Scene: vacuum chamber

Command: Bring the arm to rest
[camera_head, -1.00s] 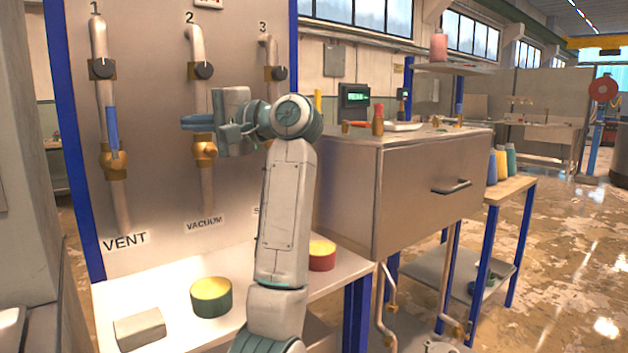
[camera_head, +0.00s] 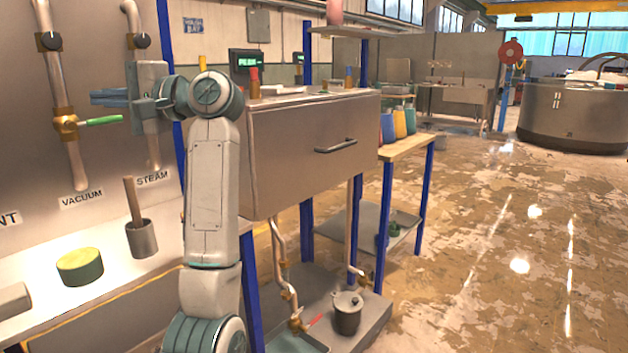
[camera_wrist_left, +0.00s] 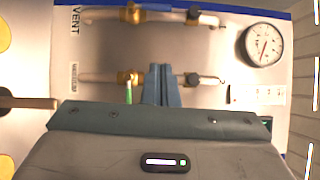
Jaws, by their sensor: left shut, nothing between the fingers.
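My left arm stands bent in front of the valve panel (camera_head: 95,160). Its gripper (camera_head: 96,97) points left in the head view, with its blue fingers shut and empty. In the left wrist view the fingers (camera_wrist_left: 161,84) lie together in front of the panel, just right of the green valve handle (camera_wrist_left: 129,92). In the head view the green handle (camera_head: 104,120) of the VACUUM valve lies level, across its pipe, a little below the fingers. The fingers appear clear of it. My right gripper is not in view.
Below the panel, a bench (camera_head: 110,275) carries a green-and-yellow round pad (camera_head: 80,266) and a grey cup (camera_head: 141,238) with a stick. A steel cabinet (camera_head: 290,150) stands right of my arm. A round gauge (camera_wrist_left: 263,45) sits on the panel. Open floor (camera_head: 500,250) lies to the right.

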